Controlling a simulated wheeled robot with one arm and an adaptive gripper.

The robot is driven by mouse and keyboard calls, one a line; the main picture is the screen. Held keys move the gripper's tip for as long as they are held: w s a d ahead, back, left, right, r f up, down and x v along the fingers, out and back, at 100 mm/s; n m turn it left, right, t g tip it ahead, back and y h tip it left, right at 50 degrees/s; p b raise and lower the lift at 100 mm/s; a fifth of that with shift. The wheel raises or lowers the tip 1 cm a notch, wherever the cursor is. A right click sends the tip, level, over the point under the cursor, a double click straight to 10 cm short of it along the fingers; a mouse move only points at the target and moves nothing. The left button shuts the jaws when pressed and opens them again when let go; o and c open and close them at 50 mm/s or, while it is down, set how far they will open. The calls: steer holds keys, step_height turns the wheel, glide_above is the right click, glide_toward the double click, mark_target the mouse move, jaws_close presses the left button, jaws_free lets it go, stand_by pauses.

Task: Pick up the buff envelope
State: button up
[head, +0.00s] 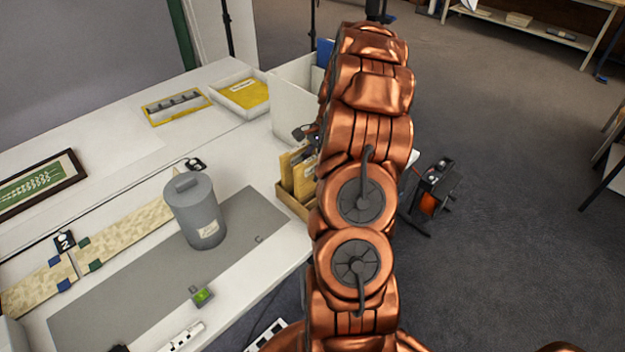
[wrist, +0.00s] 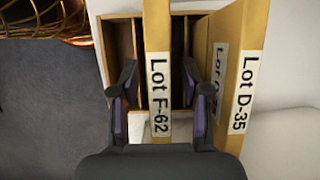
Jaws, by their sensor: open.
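A buff envelope labelled "Lot F-62" (wrist: 157,50) stands upright on edge in a wooden box (wrist: 121,38) in the wrist view. My gripper (wrist: 162,98) is open, with one finger on each side of this envelope and a gap on both sides. A second buff envelope, labelled "Lot D-35" (wrist: 247,60), stands to the right of the right finger. Another label shows partly behind it. In the head view, buff envelopes (head: 303,175) stand in the wooden box (head: 292,201) at the table's right edge. My arm hides part of the box and my gripper there.
A white tray holding a yellow envelope (head: 250,97) lies behind the box, beside a tall white bin (head: 294,108). A grey canister (head: 197,215) stands on a grey mat (head: 120,290) to the left. Dark floor lies right of the table.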

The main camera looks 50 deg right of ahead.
steer(key=shift+c, duration=0.4)
jaws_close()
